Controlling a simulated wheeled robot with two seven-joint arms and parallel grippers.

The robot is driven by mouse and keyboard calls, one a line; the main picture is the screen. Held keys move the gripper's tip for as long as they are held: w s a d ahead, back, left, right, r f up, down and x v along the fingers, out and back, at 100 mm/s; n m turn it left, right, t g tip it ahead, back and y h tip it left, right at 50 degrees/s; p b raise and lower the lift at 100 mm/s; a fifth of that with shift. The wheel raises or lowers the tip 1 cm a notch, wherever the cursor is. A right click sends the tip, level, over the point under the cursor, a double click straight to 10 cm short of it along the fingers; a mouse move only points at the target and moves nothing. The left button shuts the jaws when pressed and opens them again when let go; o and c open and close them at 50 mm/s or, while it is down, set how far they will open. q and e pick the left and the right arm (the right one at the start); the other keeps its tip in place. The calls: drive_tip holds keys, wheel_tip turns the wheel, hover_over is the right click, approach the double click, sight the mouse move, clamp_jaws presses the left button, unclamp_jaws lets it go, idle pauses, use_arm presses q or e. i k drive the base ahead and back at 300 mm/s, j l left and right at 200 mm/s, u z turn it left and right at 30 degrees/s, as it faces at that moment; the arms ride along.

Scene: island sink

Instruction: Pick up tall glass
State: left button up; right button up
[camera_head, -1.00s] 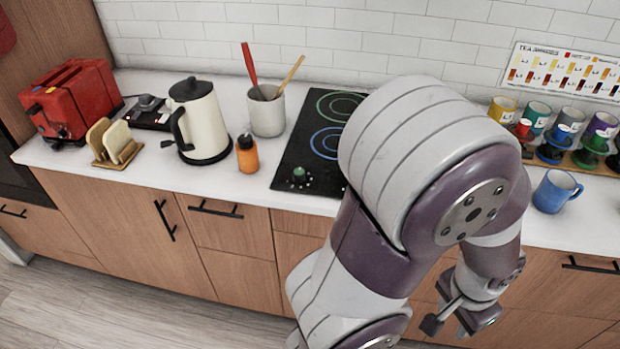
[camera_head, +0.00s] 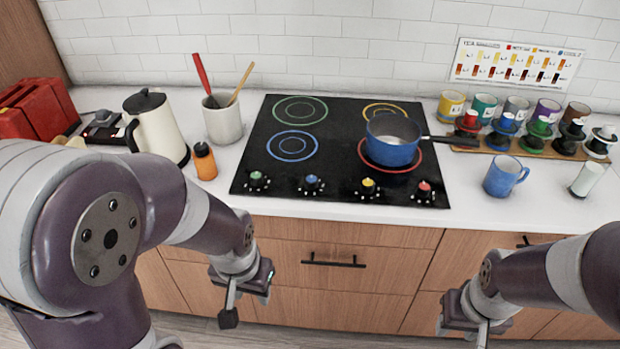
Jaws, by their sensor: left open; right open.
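A tall, narrow, pale glass (camera_head: 587,178) stands upright on the white counter at the far right, to the right of the blue mug. It looks like the tall glass, though it is small in view. My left gripper (camera_head: 246,303) is open and empty in front of the drawers, below the counter edge and far to the left of the glass. My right gripper (camera_head: 463,332) is open and empty at the lower right, in front of the cabinets. It is below and to the left of the glass, well apart from it.
A blue mug (camera_head: 503,177) stands close left of the glass. An orange bottle (camera_head: 204,163) and kettle (camera_head: 157,125) are at left.

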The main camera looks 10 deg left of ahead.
sight(595, 165)
drive_tip(key=z, duration=1.25)
